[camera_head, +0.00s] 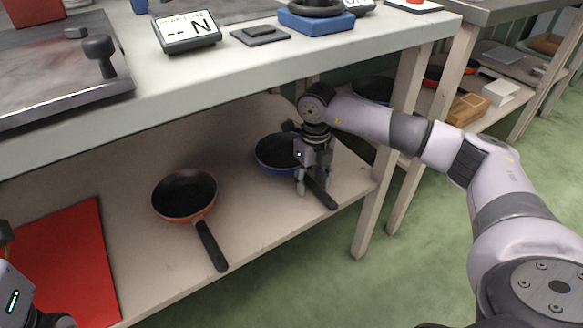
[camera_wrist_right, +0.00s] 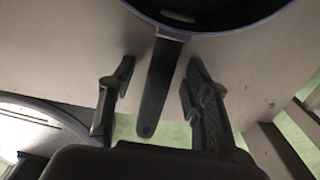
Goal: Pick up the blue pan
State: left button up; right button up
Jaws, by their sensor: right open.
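The blue pan (camera_head: 272,154) lies on the lower shelf, its black handle (camera_head: 320,193) pointing toward the shelf's front edge. My right gripper (camera_head: 312,188) is over the handle, pointing down, and hides part of the pan and handle. In the right wrist view the pan (camera_wrist_right: 213,17) is at the top. Its handle (camera_wrist_right: 158,88) runs down between the two open fingers of my right gripper (camera_wrist_right: 158,85), with a gap on each side. I cannot tell how far above the handle the fingertips are. At the lower left, part of my left arm shows, but its gripper fingers do not.
An orange pan (camera_head: 186,194) lies left of the blue pan, and a red board (camera_head: 62,262) is further left on the shelf. The tabletop (camera_head: 240,68) overhangs the shelf. Table legs (camera_head: 376,205) stand to the right.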

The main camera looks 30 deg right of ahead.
jog(key=shift+c, duration=0.4)
grip_shut()
jog(key=shift+r, duration=0.1)
dwell(0.3)
